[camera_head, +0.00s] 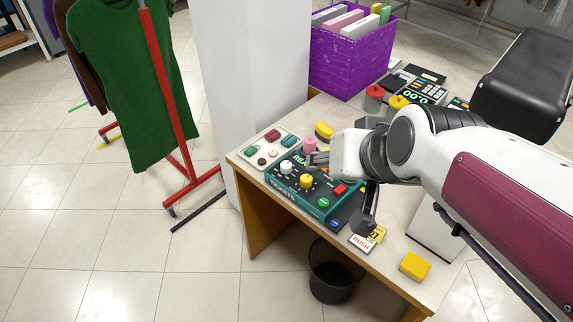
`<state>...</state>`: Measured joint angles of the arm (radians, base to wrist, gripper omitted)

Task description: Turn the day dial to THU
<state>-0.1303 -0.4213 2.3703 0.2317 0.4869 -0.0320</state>
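A teal ticket box (318,208) lies on the desk with its lettered front edge toward the viewer. On its top are a white knob (286,167) and a yellow knob (306,181), both with small marks around them. The marks are too small to read, so I cannot tell which knob is the day dial or where it points. My gripper (317,159) is above the back part of the box, to the right of the white knob and behind the yellow knob. It appears empty, and its finger gap is too small to judge.
A tray (250,152) of small coloured items sits left of the box. A pink object (310,144) stands close behind my gripper. A red button (339,189) is on the box. A purple crate (350,62) stands at the back, and a yellow block (414,266) lies front right.

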